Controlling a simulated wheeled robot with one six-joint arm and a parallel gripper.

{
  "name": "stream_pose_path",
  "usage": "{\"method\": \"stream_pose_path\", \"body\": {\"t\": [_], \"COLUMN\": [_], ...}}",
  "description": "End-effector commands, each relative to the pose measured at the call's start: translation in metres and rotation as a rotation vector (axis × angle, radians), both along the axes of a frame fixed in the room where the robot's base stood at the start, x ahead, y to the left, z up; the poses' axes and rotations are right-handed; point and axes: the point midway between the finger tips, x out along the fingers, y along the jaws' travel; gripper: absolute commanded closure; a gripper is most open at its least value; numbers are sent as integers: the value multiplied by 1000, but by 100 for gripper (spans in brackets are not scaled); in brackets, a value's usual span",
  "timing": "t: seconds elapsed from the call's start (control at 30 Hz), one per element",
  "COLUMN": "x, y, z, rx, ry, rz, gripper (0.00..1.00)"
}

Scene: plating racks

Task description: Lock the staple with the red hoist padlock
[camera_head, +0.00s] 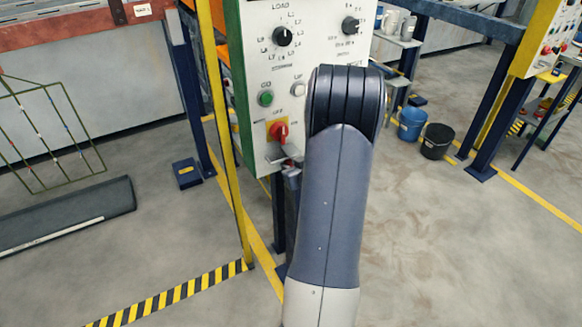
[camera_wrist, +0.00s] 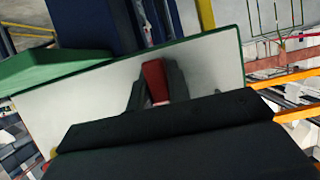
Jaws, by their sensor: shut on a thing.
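The red padlock (camera_wrist: 155,82) is between the two dark fingers of my gripper (camera_wrist: 156,76) in the wrist view. The gripper is shut on it, in front of the white face of the control panel (camera_wrist: 85,105). In the head view the panel (camera_head: 250,50) carries a red rotary switch (camera_head: 278,132) on a yellow plate. A small grey metal fitting (camera_head: 274,158) sits just below it, probably the staple. My arm covers most of the gripper there. The padlock's shackle and whether it touches the staple cannot be made out.
A yellow post (camera_head: 226,140) stands left of the panel. A green wire rack (camera_head: 45,130) and a dark beam (camera_head: 70,212) are at the left. Blue (camera_head: 411,124) and black (camera_head: 436,141) buckets stand at the right. The floor at lower right is clear.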

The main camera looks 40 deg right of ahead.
Motion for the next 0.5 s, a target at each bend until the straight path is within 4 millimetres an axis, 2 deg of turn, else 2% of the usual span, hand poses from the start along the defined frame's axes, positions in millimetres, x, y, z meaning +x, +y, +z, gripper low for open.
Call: {"method": "stream_pose_path", "body": {"t": [0.5], "x": [0], "y": [0], "z": [7], "rx": [-2], "ry": [-3], "rz": [0], "gripper": [100]}}
